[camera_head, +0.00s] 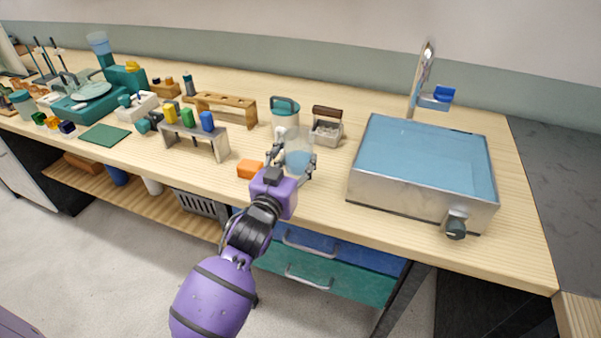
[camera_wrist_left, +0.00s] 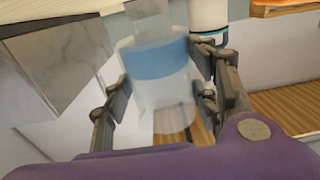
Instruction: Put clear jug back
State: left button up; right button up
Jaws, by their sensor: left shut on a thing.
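The clear jug (camera_head: 299,151) is see-through, with a band of blue liquid low in it. It stands out near the front middle of the bench, left of the metal basin. My left gripper (camera_head: 291,164) is shut around the jug, a finger on each side. In the left wrist view the jug (camera_wrist_left: 158,70) looks slightly blurred between the fingers (camera_wrist_left: 160,98). I cannot tell whether its base touches the bench. My right gripper is not in view.
A pale canister with a teal lid (camera_head: 285,115) and a wooden-handled caddy (camera_head: 328,130) stand just behind the jug. An orange block (camera_head: 250,169) lies left of it. The steel basin (camera_head: 420,195) is to the right. Racks (camera_head: 196,139) fill the left.

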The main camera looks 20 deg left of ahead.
aim_at(300, 173)
pick_arm(q)
jog(key=shift+w+d+f, duration=0.3)
jog(key=shift+d+f, duration=0.1)
jog(key=shift+f, duration=0.1)
notch_tip(300, 173, down, 3)
jog(key=shift+w+d+r, duration=0.1)
jog(key=shift+d+r, duration=0.05)
jog(key=shift+f+b, duration=0.3)
jog(key=shift+f, duration=0.1)
jog(key=shift+f, duration=0.15)
jog(key=o, duration=1.5)
jog(key=shift+c, duration=0.2)
